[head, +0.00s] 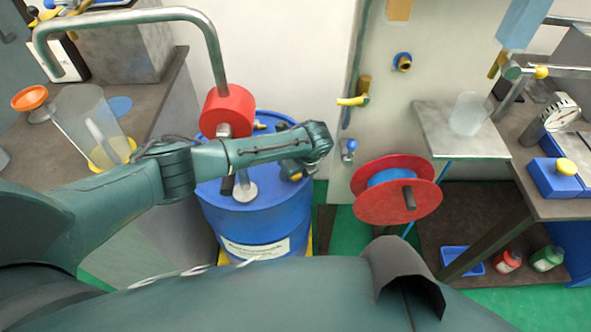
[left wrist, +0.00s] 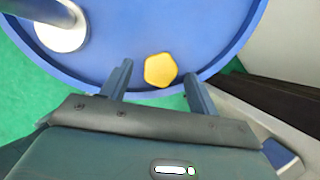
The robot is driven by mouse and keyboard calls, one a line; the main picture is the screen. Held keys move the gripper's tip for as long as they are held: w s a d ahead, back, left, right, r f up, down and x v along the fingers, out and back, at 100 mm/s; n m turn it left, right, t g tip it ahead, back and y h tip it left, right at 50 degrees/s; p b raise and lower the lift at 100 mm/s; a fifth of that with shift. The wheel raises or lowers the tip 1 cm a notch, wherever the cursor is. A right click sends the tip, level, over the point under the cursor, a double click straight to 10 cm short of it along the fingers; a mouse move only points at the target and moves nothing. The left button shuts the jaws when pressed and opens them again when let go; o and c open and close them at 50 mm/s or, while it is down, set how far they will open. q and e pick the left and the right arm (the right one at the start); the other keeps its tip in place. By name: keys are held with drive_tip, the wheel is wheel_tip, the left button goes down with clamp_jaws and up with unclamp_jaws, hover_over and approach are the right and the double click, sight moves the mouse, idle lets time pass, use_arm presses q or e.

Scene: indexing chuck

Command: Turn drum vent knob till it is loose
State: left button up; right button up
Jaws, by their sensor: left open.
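In the left wrist view the drum lid (left wrist: 210,30) fills the top. A yellow, many-sided vent knob (left wrist: 160,70) sits near the lid's rim. My left gripper (left wrist: 158,71) is open, its fingers on either side of the knob, with gaps visible; I cannot tell how high the tips are above the lid. In the head view my left wrist reaches over the drum and mostly hides the knob. My right gripper is not in view.
A red pump head (head: 228,108) with a bent grey pipe (head: 215,50) rises from the drum beside my arm. A red hose reel (head: 398,190) is to the right. A bench with a clear jug (head: 88,118) is left; a grey wall (left wrist: 285,40) is close to the drum.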

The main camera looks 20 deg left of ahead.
use_arm(q)
drive_tip(key=shift+w+a+f, duration=0.1)
drive_tip(key=shift+a+f, duration=0.05)
drive_tip(key=shift+f, duration=0.25)
drive_tip(key=shift+c, duration=0.2)
drive_tip(key=c, duration=0.9)
